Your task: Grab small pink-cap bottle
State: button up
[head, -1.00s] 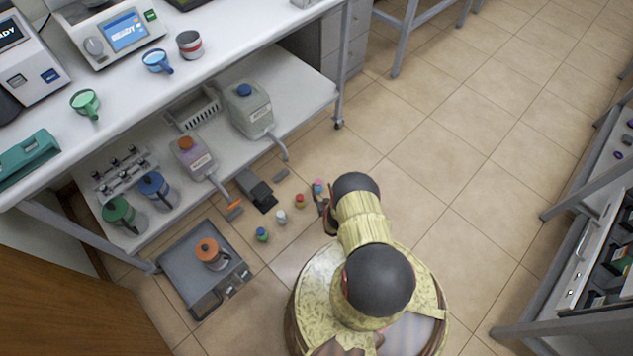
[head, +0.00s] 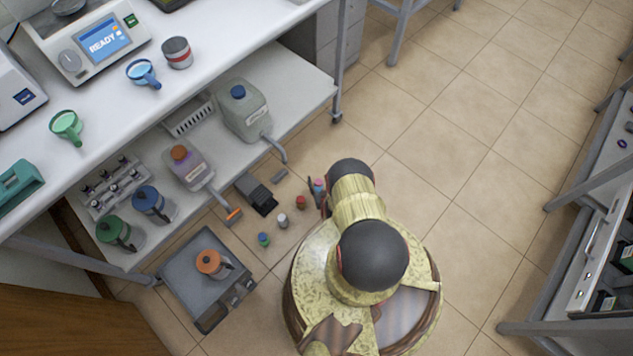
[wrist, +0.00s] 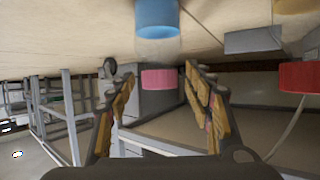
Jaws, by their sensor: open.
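The small pink-cap bottle (head: 318,184) stands on the floor beside my arm in the head view, with blue on its body. In the wrist view, where the floor is at the top, its pink cap (wrist: 158,79) shows between my fingers, with its blue part (wrist: 157,18) above. My gripper (wrist: 150,72) is open, one finger to each side of the cap in the picture. I cannot tell how deep the bottle lies between them. In the head view my arm partly hides the gripper.
A red-capped bottle (head: 300,202) stands close by, and its cap also shows in the wrist view (wrist: 303,76). A white-capped bottle (head: 282,220) and a green bottle with a blue cap (head: 263,239) stand farther left. A dark device (head: 257,194) lies behind them. Floor to the right is clear.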

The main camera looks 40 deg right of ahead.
jog(key=shift+c, duration=0.3)
grip_shut()
dwell(0.5)
